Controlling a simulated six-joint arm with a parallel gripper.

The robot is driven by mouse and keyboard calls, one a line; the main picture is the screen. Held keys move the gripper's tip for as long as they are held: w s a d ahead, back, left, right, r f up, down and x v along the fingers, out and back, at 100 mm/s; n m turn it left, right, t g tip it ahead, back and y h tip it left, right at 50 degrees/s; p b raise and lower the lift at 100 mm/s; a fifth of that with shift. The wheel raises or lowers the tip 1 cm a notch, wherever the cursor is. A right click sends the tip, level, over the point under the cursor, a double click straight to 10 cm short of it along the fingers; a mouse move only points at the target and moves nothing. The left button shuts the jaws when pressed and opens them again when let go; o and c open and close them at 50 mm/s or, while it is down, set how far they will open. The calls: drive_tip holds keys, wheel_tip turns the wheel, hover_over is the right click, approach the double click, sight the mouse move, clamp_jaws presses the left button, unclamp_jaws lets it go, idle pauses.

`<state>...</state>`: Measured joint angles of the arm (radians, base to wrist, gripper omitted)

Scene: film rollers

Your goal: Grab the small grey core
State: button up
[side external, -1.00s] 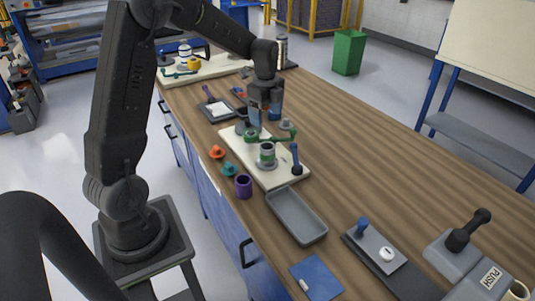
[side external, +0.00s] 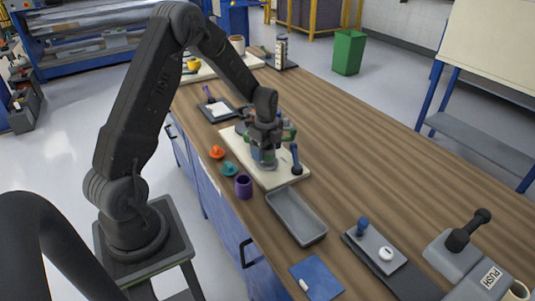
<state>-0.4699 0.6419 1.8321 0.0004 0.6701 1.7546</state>
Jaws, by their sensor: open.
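My gripper (side external: 264,156) is open and points down over the cream board (side external: 284,182), at the grey and green fixture in its middle. The fingers and palm cover most of that fixture. Grey shows between and below the fingers, but at this size I cannot tell whether it is the small grey core or part of the fixture. I cannot tell either whether the fingers touch anything. Green clamp parts (side external: 290,134) show just beyond the gripper on the right. No separate small grey core stands out clearly now.
A dark blue-knobbed lever (side external: 296,160) stands on the board's right end. Orange (side external: 216,152) and teal (side external: 230,169) pieces and a purple cup (side external: 243,187) line the near edge. A grey tray (side external: 297,218) lies in front.

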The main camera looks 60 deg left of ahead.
drive_tip(key=shift+f, duration=0.65)
drive_tip(key=shift+c, duration=0.4)
drive_tip(key=c, duration=0.9)
